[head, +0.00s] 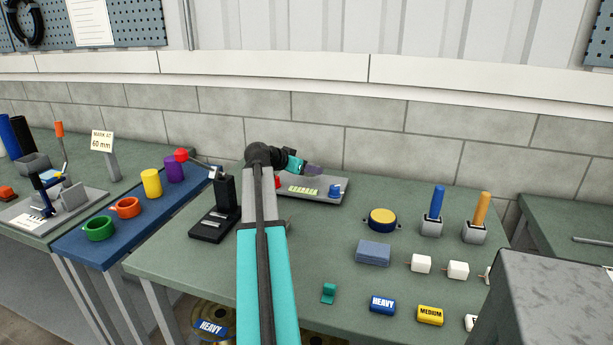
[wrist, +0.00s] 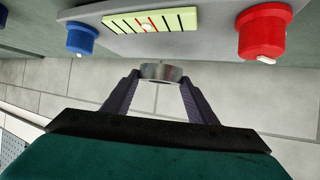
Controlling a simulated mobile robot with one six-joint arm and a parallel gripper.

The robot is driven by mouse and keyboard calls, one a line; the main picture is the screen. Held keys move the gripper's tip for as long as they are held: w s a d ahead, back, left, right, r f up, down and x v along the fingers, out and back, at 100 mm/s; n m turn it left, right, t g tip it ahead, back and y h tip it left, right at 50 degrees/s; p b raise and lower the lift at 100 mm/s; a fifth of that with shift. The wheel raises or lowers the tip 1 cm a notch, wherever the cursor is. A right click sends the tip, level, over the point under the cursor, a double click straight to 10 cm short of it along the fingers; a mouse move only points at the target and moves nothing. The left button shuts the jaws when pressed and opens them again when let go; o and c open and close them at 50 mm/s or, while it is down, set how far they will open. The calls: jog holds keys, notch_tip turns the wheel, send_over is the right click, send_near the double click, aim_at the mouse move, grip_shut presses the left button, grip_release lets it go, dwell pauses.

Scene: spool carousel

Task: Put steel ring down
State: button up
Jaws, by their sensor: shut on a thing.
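The steel ring (wrist: 161,71) shows in the wrist view as a small silvery band between the fingertips. My gripper (wrist: 160,80) is shut on it and holds it by its sides. In the head view my gripper (head: 314,170) is at the far end of my arm, over the back of the green table, above a grey instrument base. I cannot make out the ring in the head view. Whether the ring touches anything beneath it cannot be told.
The grey base (head: 318,197) bears a pale yellow marked strip (wrist: 152,21), a blue knob (wrist: 82,39) and a red knob (wrist: 265,33). A black stand (head: 225,205) is to the left. A yellow-topped round part (head: 382,218) and grey block (head: 373,253) are to the right.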

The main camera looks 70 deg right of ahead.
aim_at(307, 183)
jog(key=shift+w, duration=0.1)
dwell(0.3)
jog(key=shift+f+p, duration=0.3)
jog(key=shift+f, duration=1.45)
jog(key=shift+f, duration=0.1)
jog(key=o, duration=1.1)
jog(key=b+v, duration=0.1)
jog(key=v, duration=1.1)
jog(key=shift+d, duration=0.1)
